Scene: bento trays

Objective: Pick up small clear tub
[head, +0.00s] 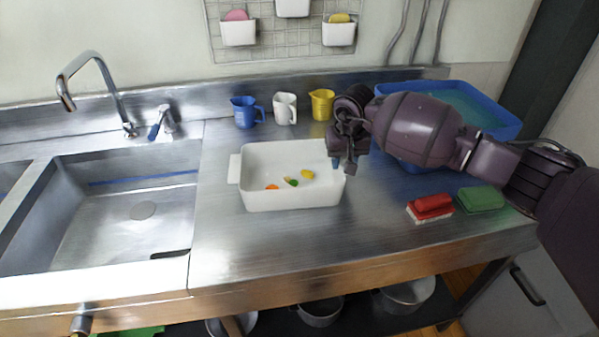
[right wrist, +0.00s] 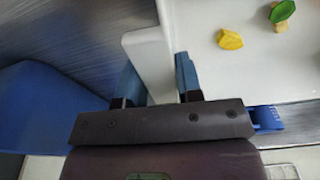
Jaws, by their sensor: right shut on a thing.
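A small tub (head: 293,204), opaque white rather than clear, stands upright on the steel counter right of the sink. A flat grip tab (head: 234,168) sticks out on its left side. Inside are several small toy-like pieces, orange, green and yellow. My right gripper (head: 343,163) is at the tub's right end. In the right wrist view, its two blue fingers (right wrist: 160,82) stand on either side of the tub's white end part (right wrist: 148,48), and they are shut on it. I cannot tell whether the tub is lifted. My left gripper is not in view.
A blue basin (head: 508,131) of water stands behind my right arm. Blue (head: 244,112), white (head: 285,108) and yellow (head: 321,104) jugs line the back. A red brush (head: 431,206) and green sponge (head: 482,199) lie right. The counter in front is clear; the sink (head: 100,205) is left.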

